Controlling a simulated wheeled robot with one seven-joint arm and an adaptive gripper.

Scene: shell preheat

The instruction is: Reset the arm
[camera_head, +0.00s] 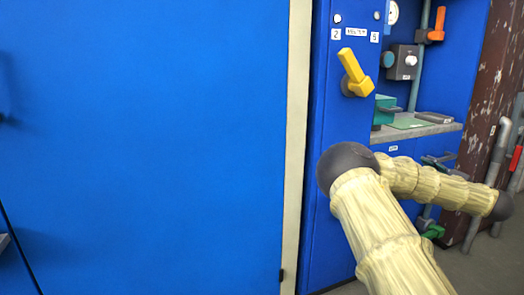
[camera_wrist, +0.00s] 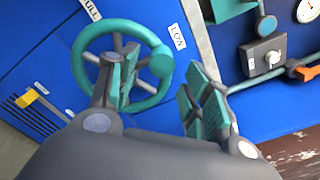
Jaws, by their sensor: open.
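My gripper (camera_wrist: 160,88) shows in the wrist view with its two teal-padded fingers spread apart and nothing between them. A teal handwheel (camera_wrist: 118,24) with a round knob is on the blue panel behind the left finger, between labels reading FULL and LOW. The left finger overlaps the wheel in the picture; I cannot tell whether they touch. In the head view my arm, with pale sleeves and dark joints, reaches up from the lower right and bends right at a dark elbow. My gripper is not visible there.
A blue cabinet front (camera_head: 150,140) fills the left. A yellow lever (camera_head: 355,72) sits on the narrow panel. Beyond are a grey knob box (camera_head: 403,62), an orange handle (camera_head: 437,25) and a grey shelf (camera_head: 425,130). Pipes (camera_head: 490,180) stand at the right.

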